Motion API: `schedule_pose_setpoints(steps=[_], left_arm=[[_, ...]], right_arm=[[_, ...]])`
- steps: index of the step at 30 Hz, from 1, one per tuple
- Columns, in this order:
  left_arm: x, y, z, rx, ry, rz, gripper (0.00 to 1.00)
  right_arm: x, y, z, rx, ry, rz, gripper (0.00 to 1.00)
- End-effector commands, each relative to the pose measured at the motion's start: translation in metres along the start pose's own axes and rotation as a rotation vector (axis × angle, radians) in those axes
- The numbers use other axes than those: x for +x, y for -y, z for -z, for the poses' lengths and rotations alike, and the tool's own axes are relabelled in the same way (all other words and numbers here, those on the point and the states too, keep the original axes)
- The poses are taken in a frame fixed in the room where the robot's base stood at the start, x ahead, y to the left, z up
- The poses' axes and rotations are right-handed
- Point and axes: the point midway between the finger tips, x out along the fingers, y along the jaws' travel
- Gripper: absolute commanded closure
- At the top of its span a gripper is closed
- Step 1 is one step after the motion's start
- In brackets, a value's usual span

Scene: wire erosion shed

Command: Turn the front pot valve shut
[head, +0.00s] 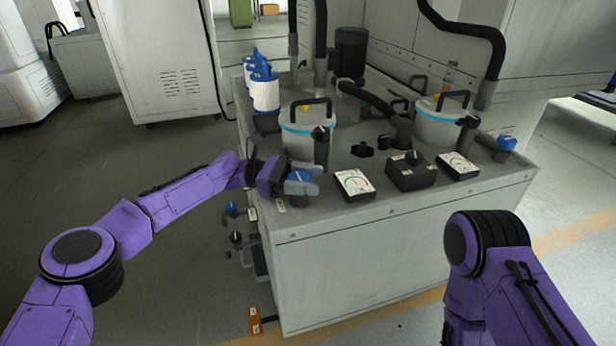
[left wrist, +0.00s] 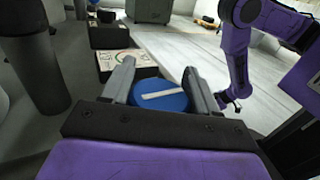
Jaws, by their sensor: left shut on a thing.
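The blue round valve knob (head: 301,176) sits at the left front corner of the machine top, just in front of a grey lidded pot (head: 297,143) with a light blue band. My left gripper (head: 303,183) is shut on this knob, one finger on each side. In the left wrist view the knob (left wrist: 160,96) shows between the fingers, with a white bar across its top slanting slightly. Its stem is hidden. My right arm shows in both views; a small dark end of it, perhaps the right gripper, shows in the left wrist view, its jaws unclear.
Gauge boxes (head: 354,185) and a black switch box (head: 411,171) stand right of the knob. A second pot (head: 438,124) and another blue knob (head: 507,143) are farther right. White-blue canisters (head: 265,93) stand behind.

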Motion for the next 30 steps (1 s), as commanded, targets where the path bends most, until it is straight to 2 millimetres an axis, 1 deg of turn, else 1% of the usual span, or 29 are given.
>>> schedule_pose_setpoints(steps=[13, 14, 15, 16, 23, 25, 28, 30], left_arm=[[0.000, 0.000, 0.000, 0.000, -0.001, 0.011, 0.71], [0.000, 0.000, 0.000, 0.000, -0.001, 0.011, 0.37], [0.000, 0.000, 0.000, 0.000, -0.001, 0.011, 0.24], [0.000, 0.000, 0.000, 0.000, -0.001, 0.011, 0.20], [0.000, 0.000, 0.000, 0.000, -0.001, 0.011, 0.20], [-0.003, 0.000, 0.000, 0.000, -0.001, 0.010, 0.20], [-0.016, 0.000, -0.001, 0.001, 0.000, 0.008, 0.20], [-0.032, -0.001, -0.001, 0.001, -0.001, 0.006, 0.20]], right_arm=[[0.000, 0.000, 0.000, 0.000, 0.000, 0.000, 0.57], [0.000, 0.000, 0.000, 0.000, 0.000, 0.000, 0.57], [0.000, 0.000, 0.000, 0.000, 0.000, 0.000, 0.57], [0.000, 0.000, 0.000, 0.000, 0.000, 0.000, 0.57], [0.000, 0.000, 0.000, 0.000, 0.000, 0.000, 0.57], [-0.001, 0.000, 0.000, 0.000, 0.000, 0.000, 0.57], [-0.002, 0.000, 0.001, 0.000, 0.000, 0.000, 0.57], [-0.004, 0.000, 0.002, 0.000, 0.000, 0.000, 0.57]])
